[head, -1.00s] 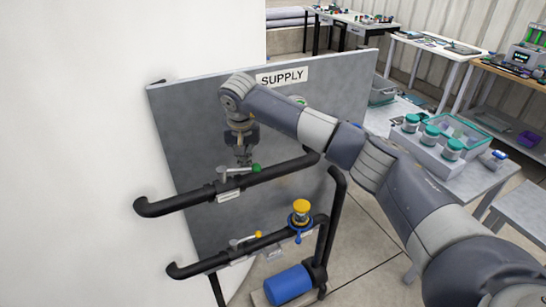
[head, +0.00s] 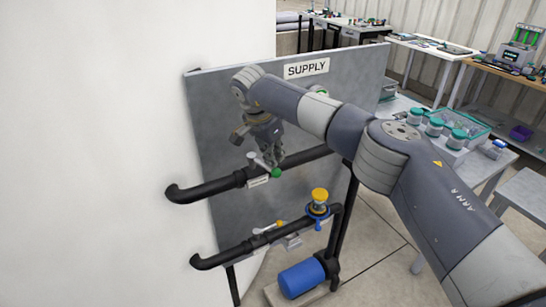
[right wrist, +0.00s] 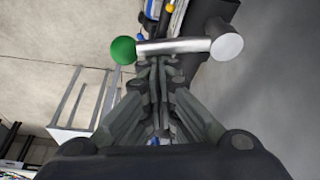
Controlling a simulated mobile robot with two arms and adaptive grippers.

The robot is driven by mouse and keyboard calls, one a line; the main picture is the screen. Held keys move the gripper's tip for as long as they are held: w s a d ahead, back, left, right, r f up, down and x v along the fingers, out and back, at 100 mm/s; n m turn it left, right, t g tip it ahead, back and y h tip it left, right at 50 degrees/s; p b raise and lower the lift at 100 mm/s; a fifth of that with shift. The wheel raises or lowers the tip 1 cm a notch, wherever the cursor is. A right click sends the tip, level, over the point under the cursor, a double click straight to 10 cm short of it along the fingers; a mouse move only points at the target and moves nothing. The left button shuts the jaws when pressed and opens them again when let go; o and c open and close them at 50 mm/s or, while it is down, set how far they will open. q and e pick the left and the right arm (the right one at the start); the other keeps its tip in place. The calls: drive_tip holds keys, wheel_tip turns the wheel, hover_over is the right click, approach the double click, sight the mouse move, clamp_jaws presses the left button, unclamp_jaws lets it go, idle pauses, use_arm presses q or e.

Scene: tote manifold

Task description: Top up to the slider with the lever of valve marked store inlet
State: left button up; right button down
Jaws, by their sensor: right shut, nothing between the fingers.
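The upper black pipe (head: 205,189) on the grey panel carries a valve with a metal lever (head: 262,163) ending in a green ball (head: 276,173). The white tag (head: 259,182) below it is too small to read. The lever slopes down to the right across the pipe. My right gripper (head: 273,160) is shut and empty, its fingertips at the lever. In the right wrist view the shut fingertips (right wrist: 159,62) are right against or just beside the lever bar (right wrist: 178,46), near the green ball (right wrist: 123,50). I cannot make out a slider. My left gripper is not in view.
A lower pipe (head: 230,256) carries a second valve with a yellow-tipped lever (head: 268,228). A yellow-capped fitting (head: 319,196) and a blue pump (head: 301,279) stand at its right. The panel (head: 221,110) has a SUPPLY sign (head: 306,68). A white wall fills the left.

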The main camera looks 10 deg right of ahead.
drive_tip(key=shift+s+a, duration=0.65)
drive_tip(key=shift+s, duration=0.15)
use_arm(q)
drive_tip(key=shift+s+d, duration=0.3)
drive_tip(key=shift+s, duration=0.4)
